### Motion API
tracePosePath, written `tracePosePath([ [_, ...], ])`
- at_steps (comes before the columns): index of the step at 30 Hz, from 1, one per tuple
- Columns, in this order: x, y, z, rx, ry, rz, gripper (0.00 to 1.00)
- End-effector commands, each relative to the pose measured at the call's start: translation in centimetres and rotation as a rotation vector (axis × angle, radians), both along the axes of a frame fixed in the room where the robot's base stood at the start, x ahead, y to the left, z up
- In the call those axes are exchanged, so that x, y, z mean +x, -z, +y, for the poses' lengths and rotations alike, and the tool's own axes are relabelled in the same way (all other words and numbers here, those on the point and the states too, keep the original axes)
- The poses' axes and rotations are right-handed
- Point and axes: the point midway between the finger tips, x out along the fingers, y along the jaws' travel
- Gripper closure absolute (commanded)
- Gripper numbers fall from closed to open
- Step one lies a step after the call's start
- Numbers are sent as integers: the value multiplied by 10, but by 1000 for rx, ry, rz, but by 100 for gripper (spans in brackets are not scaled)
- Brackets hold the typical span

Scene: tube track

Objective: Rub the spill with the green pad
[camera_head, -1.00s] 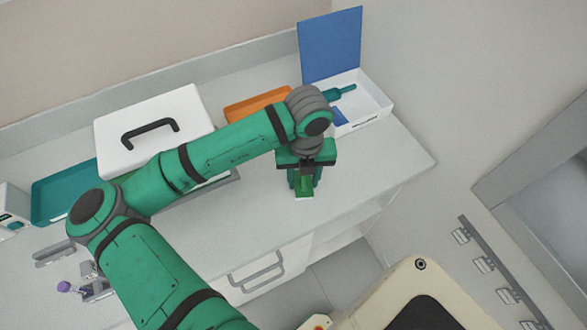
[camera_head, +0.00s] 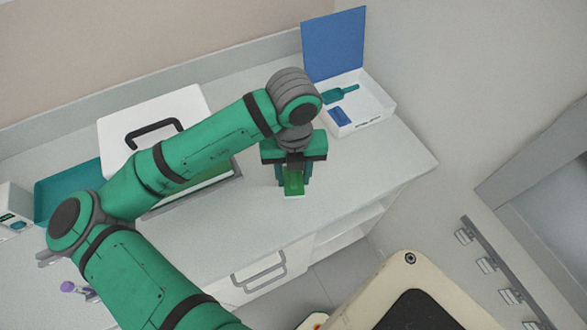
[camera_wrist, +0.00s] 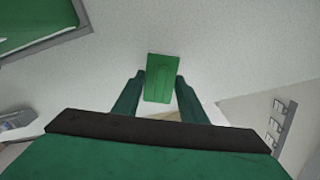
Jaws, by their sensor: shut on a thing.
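The green pad (camera_head: 293,187) is a small flat rectangle between the fingers of my gripper (camera_head: 293,176), over the front part of the counter. In the wrist view the pad (camera_wrist: 161,80) sits between the two dark green fingertips, and my gripper (camera_wrist: 159,85) is shut on it. I cannot tell whether the pad touches the counter top. I see no spill in either view; the arm, gripper and pad hide part of the counter.
On the counter (camera_head: 370,165) are a white case (camera_head: 185,103) with a black handle, a grey-rimmed green tray (camera_wrist: 30,25) and a teal tray (camera_head: 58,190). An open white box (camera_head: 372,106) with a blue lid (camera_head: 334,45) stands at the back right. The right counter top is clear.

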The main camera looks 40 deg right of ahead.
Motion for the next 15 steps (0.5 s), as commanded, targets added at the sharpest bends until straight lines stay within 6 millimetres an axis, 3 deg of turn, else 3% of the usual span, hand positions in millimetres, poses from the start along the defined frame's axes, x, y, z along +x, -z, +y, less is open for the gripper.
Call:
tracePosePath([
  [9,0,-27,0,-1,1,-1,83],
  [15,0,-30,0,1,1,-1,83],
])
